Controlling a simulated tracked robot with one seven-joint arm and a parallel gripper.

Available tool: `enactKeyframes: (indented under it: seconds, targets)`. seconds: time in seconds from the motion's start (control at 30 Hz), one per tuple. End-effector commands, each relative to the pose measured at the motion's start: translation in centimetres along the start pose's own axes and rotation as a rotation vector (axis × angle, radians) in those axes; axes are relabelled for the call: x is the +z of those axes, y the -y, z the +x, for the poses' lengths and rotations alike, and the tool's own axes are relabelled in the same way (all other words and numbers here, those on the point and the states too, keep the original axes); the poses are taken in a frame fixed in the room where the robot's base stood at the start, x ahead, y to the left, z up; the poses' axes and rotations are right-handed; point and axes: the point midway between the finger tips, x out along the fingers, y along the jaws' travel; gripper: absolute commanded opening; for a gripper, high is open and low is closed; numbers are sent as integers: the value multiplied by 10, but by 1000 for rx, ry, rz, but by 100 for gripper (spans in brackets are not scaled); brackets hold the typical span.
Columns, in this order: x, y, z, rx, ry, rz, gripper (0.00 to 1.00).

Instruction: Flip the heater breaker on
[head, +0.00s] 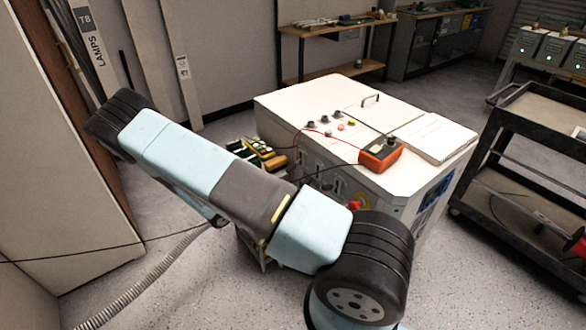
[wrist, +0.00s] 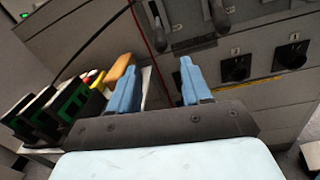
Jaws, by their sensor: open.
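In the wrist view my gripper (wrist: 158,82) is open, with two blue fingers apart and nothing held between them. It points at a grey panel (wrist: 90,25). Two dark lever switches, a left one (wrist: 157,25) and a right one (wrist: 220,15), stand at the top of the panel, just beyond the fingertips. Two black rotary knobs (wrist: 235,68) (wrist: 291,54) sit to the right of the right finger. I cannot read which switch is the heater breaker. In the head view the white cabinet (head: 400,185) has switches on its front, partly hidden by my arm; my gripper is hidden there.
An orange meter (head: 380,154) sits on the cabinet top with thin leads. Yellow and green items (head: 258,153) lie left of the cabinet, also left of my fingers in the wrist view. A dark cart (head: 540,130) stands at right. A red cable hangs before the panel.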

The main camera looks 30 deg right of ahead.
Motion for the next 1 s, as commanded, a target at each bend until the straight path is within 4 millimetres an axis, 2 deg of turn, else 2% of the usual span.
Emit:
enactKeyframes:
  seconds: [0.17, 0.7, 0.83, 1.0]
  targets:
    - [0, 1, 19, -2, 1, -1, 48]
    - [0, 1, 110, -2, 1, 0, 48]
    - [0, 1, 125, -3, 1, 0, 48]
    - [0, 0, 135, -1, 0, 0, 48]
